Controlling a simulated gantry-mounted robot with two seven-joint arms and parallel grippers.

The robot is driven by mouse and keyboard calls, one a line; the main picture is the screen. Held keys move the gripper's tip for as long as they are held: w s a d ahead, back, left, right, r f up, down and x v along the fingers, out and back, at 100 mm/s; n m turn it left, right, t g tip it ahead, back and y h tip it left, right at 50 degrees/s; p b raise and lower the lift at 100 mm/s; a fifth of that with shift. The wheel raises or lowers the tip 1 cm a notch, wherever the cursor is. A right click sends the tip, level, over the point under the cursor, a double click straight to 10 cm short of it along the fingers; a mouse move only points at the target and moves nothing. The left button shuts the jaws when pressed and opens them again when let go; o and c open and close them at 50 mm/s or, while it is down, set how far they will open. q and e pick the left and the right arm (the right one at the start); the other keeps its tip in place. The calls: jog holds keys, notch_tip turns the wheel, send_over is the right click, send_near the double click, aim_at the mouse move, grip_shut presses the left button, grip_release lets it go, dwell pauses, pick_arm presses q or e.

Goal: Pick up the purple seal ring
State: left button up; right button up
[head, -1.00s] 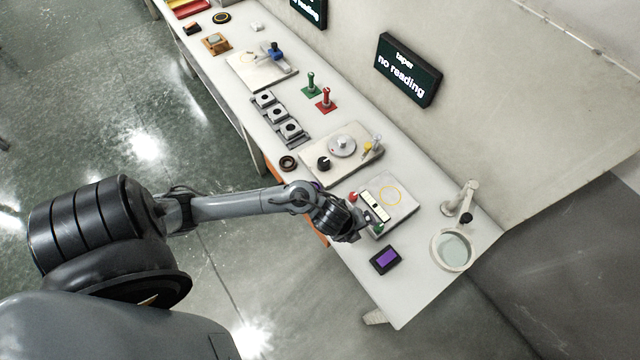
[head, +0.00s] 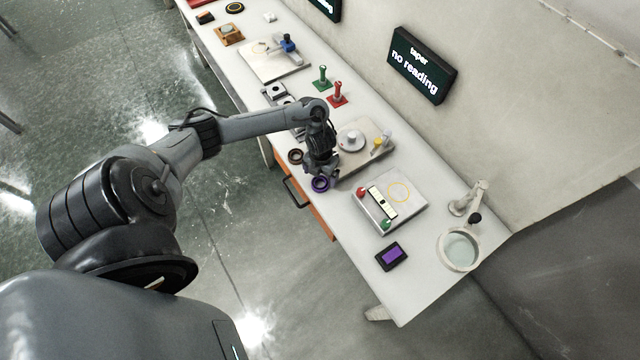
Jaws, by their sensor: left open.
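The purple seal ring (head: 320,184) lies flat on the white bench near its front edge, in the head view. My left gripper (head: 321,174) points down over the ring, with its fingertips close to the ring's far side. The gripper is open. I cannot tell whether the fingers touch the ring. My right gripper is not in view.
A dark brown ring (head: 295,157) lies just left of my gripper. A plate with a round disc (head: 352,140) stands behind it. A white device with red and green knobs (head: 388,200) and a purple-topped block (head: 392,256) are to the right. An orange drawer (head: 318,217) is below the edge.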

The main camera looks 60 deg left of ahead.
aim_at(320, 185)
pick_arm(q)
jog(key=shift+a+f, duration=0.15)
jog(key=shift+f, duration=2.55)
jog(key=c, duration=1.2)
jog(key=shift+o, duration=0.2)
jog(key=shift+r, duration=0.15)
